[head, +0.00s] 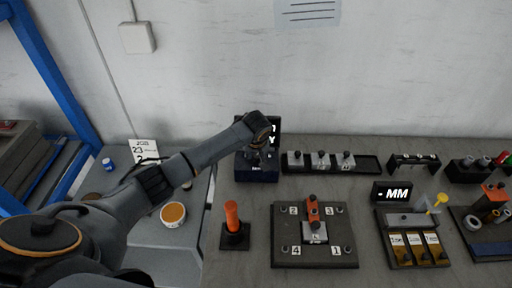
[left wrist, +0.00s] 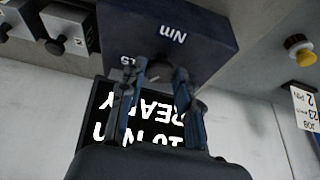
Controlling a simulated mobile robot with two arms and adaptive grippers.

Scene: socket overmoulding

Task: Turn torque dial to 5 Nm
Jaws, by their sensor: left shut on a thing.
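The torque tester is a dark blue box (head: 258,176) at the back left of the bench, with a black display (head: 274,128) behind it, mostly covered by my left arm in the head view. In the left wrist view the box (left wrist: 205,28) is upside down with the marking "Nm", and the display (left wrist: 170,112) shows "READY" and what looks like "10 Nm", partly covered. My left gripper (left wrist: 162,72) reaches down onto the box, its two fingers shut on the dial. The dial is mostly hidden between the fingers, so its pointer cannot be read. My right gripper is not in view.
Right of the box stands a black rack (head: 368,164) with several grey blocks. In front are an orange-handled tool (head: 232,215) and a dark numbered plate (head: 284,256). An "MM" display gauge (head: 397,193) stands further right. An orange-filled cup (head: 173,213) is at the left.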

